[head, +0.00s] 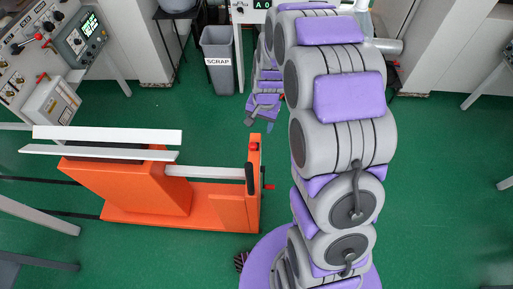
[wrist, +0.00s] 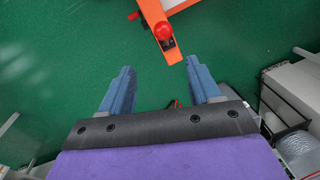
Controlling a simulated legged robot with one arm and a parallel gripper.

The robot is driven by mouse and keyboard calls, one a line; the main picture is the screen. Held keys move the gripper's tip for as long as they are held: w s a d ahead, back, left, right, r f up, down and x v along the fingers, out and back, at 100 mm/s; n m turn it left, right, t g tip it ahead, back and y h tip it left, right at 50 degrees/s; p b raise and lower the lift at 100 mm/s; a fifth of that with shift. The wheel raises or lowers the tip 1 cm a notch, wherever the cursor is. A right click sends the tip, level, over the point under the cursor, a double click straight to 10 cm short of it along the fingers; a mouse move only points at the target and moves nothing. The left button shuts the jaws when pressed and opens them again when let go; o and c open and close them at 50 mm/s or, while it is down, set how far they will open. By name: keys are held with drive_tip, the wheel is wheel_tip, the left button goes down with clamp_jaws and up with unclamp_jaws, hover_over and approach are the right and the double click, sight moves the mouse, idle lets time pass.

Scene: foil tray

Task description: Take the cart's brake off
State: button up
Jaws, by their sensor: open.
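The orange cart (head: 150,190) stands on the green floor at the left of the head view, with two pale rails on top. A red knob (head: 253,146) sits on top of its upright end post. A black handle (head: 249,178) and a small red-tipped part (head: 269,187) are lower on that post. I cannot tell which part works the brake. My gripper (head: 260,124) is open and empty, beyond the post in the head view. In the wrist view the red knob (wrist: 163,31) lies ahead of my open gripper (wrist: 159,64), apart from both blue fingers.
A grey scrap bin (head: 219,73) stands behind the cart. A control panel (head: 35,35) and a grey instrument box (head: 82,42) are at upper left. My arm hides part of the middle.

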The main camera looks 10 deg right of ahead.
hover_over(250, 144)
drive_tip(key=f, duration=0.2)
drive_tip(key=s+f, duration=0.1)
drive_tip(key=f, duration=0.1)
drive_tip(key=shift+a+f+b, duration=0.1)
drive_tip(key=shift+f+b, duration=0.1)
drive_tip(key=shift+b, duration=0.15)
drive_tip(key=f, duration=0.4)
drive_tip(key=f+b, duration=0.1)
drive_tip(key=f, duration=0.2)
drive_tip(key=w+f+b, duration=0.1)
drive_tip(key=f, duration=0.3)
drive_tip(key=shift+f, duration=0.3)
drive_tip(key=shift+s+a+f, duration=0.1)
drive_tip(key=shift+a+f, duration=0.1)
drive_tip(key=shift+f, duration=0.05)
drive_tip(key=shift+d+f, duration=0.2)
drive_tip(key=shift+d, duration=1.1)
drive_tip(key=shift+a, duration=0.85)
drive_tip(key=c, duration=0.5)
drive_tip(key=shift+c, duration=0.7)
drive_tip(key=shift+d, duration=0.3)
drive_tip(key=c, duration=0.4)
drive_tip(key=shift+a, duration=0.1)
clamp_jaws()
drive_tip(key=shift+r, duration=0.1)
